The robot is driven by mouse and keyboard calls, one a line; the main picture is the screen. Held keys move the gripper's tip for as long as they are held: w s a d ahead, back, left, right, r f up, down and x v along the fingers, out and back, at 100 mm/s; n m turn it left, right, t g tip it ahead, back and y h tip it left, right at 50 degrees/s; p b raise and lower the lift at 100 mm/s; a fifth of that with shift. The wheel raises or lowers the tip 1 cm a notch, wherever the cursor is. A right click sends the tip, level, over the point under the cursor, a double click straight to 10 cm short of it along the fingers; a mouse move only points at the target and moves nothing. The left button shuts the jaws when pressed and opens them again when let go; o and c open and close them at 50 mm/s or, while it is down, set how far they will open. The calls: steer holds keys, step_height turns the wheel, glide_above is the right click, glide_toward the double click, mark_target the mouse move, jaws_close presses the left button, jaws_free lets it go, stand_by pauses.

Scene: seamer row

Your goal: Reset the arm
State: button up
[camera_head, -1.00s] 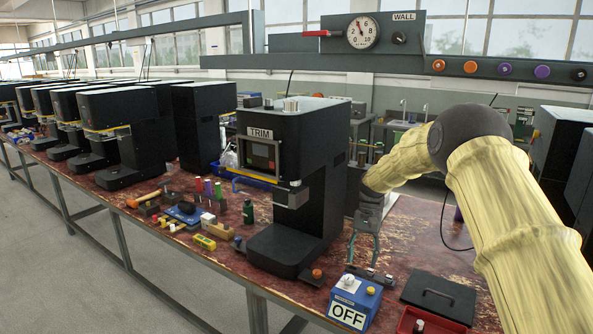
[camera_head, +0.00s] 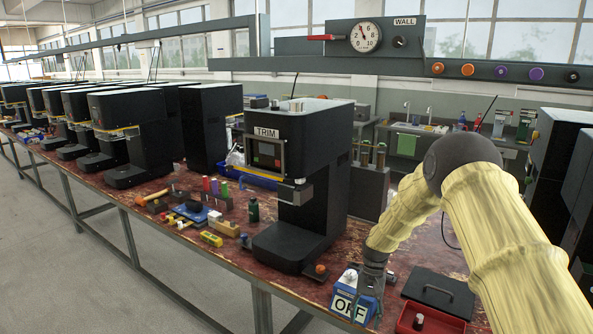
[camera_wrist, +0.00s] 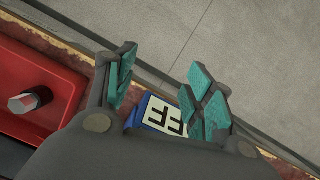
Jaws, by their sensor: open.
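My gripper (camera_head: 367,300) is at the front edge of the bench, low over the blue box labelled OFF (camera_head: 345,306) and partly covering it. In the wrist view my gripper (camera_wrist: 163,88) is open and empty, its teal finger pads spread apart. The blue box (camera_wrist: 160,115) shows between and below the fingers, with part of its label hidden. I cannot tell whether the fingers touch it. My arm, in a yellow sleeve, comes in from the right.
A red tray (camera_head: 408,318) with a knob-like part stands right of the box, by a black lidded plate (camera_head: 440,288). The black TRIM machine (camera_head: 325,165) stands left. Small tools and blocks (camera_head: 212,239) lie farther left. Open floor is in front.

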steer(key=s+f+n+t, duration=0.1)
steer(key=s+f, duration=0.9)
steer(key=s, duration=0.3)
steer(key=s+f+n+t, duration=0.1)
steer(key=s+f, duration=0.9)
steer(key=s, duration=0.3)
steer(key=s+d+r+n+t+h, duration=0.1)
steer(key=s+r, duration=0.2)
steer(key=s, duration=2)
steer(key=shift+s+d, duration=0.2)
steer(key=shift+s, duration=0.05)
